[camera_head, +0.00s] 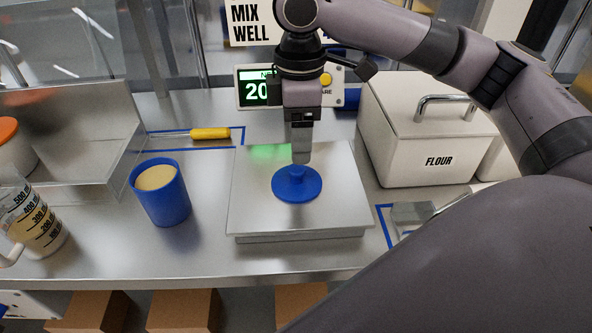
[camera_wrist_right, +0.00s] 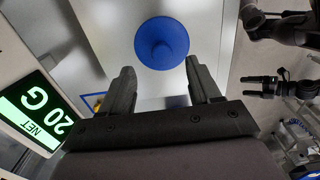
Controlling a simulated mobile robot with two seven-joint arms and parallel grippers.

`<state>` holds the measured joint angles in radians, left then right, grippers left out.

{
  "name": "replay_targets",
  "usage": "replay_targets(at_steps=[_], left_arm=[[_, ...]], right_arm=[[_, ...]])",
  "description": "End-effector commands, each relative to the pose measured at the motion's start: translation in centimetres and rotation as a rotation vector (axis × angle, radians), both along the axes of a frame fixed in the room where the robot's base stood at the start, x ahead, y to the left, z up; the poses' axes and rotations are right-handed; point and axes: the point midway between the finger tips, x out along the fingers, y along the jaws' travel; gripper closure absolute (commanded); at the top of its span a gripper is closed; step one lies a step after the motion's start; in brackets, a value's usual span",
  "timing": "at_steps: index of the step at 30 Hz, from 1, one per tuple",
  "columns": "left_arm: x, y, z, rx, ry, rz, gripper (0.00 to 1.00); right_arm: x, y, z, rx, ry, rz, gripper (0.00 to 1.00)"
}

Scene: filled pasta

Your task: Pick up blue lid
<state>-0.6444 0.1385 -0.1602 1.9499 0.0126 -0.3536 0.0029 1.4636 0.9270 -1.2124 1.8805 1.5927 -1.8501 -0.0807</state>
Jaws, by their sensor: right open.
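The blue lid (camera_head: 297,186) is a round disc with a knob, lying on the metal scale plate (camera_head: 340,210). In the right wrist view the lid (camera_wrist_right: 162,44) sits ahead of the fingertips, near the middle of the gap between them. My right gripper (camera_head: 301,158) points down over the lid, close to its knob; in the wrist view its two fingers (camera_wrist_right: 160,78) are apart with nothing between them. Whether the fingertips touch the lid cannot be told.
A blue cup (camera_head: 163,204) with pale contents stands left of the scale. A white flour bin (camera_head: 440,150) stands right. The scale display (camera_head: 252,90) is behind. A measuring jug (camera_head: 38,222) is at far left, and a yellow-handled tool (camera_head: 210,133) lies behind the cup.

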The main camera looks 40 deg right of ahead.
Motion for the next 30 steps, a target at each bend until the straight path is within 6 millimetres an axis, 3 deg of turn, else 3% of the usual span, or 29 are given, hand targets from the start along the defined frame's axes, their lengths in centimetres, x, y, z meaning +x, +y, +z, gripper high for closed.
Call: replay_targets(at_steps=[12,22,23,28,30], left_arm=[[-0.3,0.0,-0.3,0.000,0.006,0.001,0.18],[-0.3,0.1,-0.3,0.001,0.007,0.001,0.18],[-0.3,0.1,-0.3,0.001,0.007,0.000,0.18],[-0.3,0.1,-0.3,0.001,0.007,0.000,0.18],[-0.3,0.1,-0.3,0.001,0.007,0.000,0.18]], right_arm=[[0.1,0.4,-5.6,-0.001,0.003,0.000,0.38],[0.1,0.4,-6.5,-0.001,-0.001,0.001,0.38],[0.1,0.4,-6.5,-0.001,-0.001,0.001,0.41],[0.1,0.4,-6.5,-0.001,-0.001,0.001,0.96],[0.1,0.4,-6.5,0.000,0.000,0.000,0.97]])
